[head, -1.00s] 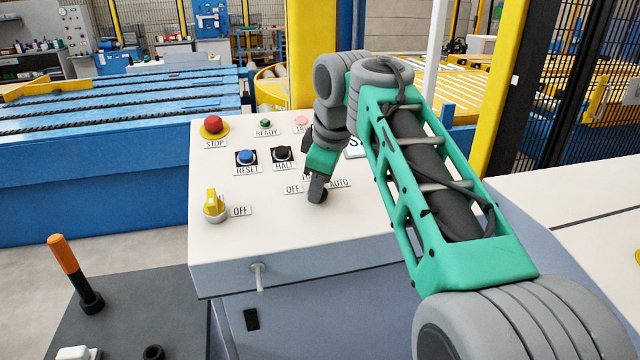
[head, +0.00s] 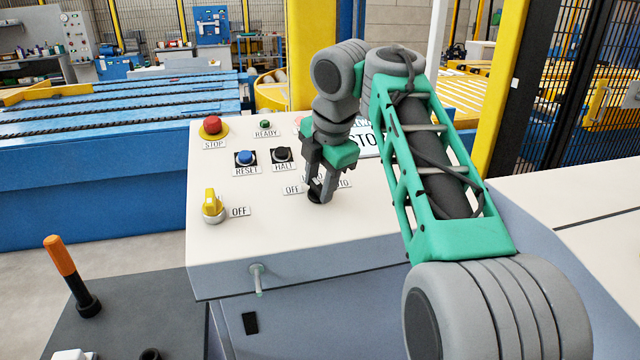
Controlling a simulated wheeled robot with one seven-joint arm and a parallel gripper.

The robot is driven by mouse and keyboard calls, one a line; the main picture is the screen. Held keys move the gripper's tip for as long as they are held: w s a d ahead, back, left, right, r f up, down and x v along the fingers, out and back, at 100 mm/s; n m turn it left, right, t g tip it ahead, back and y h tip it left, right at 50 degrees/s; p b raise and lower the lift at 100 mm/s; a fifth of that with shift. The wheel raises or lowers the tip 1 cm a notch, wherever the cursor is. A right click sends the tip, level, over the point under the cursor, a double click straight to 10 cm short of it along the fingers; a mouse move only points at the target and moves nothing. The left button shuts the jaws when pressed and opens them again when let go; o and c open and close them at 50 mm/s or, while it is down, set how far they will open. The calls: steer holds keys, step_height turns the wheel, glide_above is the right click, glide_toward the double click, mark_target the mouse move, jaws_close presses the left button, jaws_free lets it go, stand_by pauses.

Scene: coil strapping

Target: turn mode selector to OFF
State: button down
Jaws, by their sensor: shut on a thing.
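The mode selector (head: 314,198) is a small dark knob on the sloped white panel. An OFF label (head: 292,190) is to its left. A label to its right is partly covered and ends in "TO"; another label above is mostly hidden behind the fingers. My gripper (head: 320,187) points down at the selector with its fingers closed around the knob. The fingers hide most of the knob, so I cannot tell exactly where its pointer aims.
A yellow rotary switch (head: 212,205) with its own OFF label is at the panel's left. A red STOP button (head: 212,126), blue RESET button (head: 245,158), black HALT button (head: 282,154) and green READY lamp (head: 265,124) are nearby. An orange-handled lever (head: 61,256) stands lower left.

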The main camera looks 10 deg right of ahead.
steer(key=n, duration=0.3)
steer(key=shift+n, duration=2.2)
steer(key=c, duration=0.9)
jaws_free()
steer(key=p+v, duration=0.6)
steer(key=v, duration=0.1)
steer(key=shift+a+r+p, duration=0.1)
steer(key=shift+r+p, duration=0.2)
steer(key=shift+r, duration=0.15)
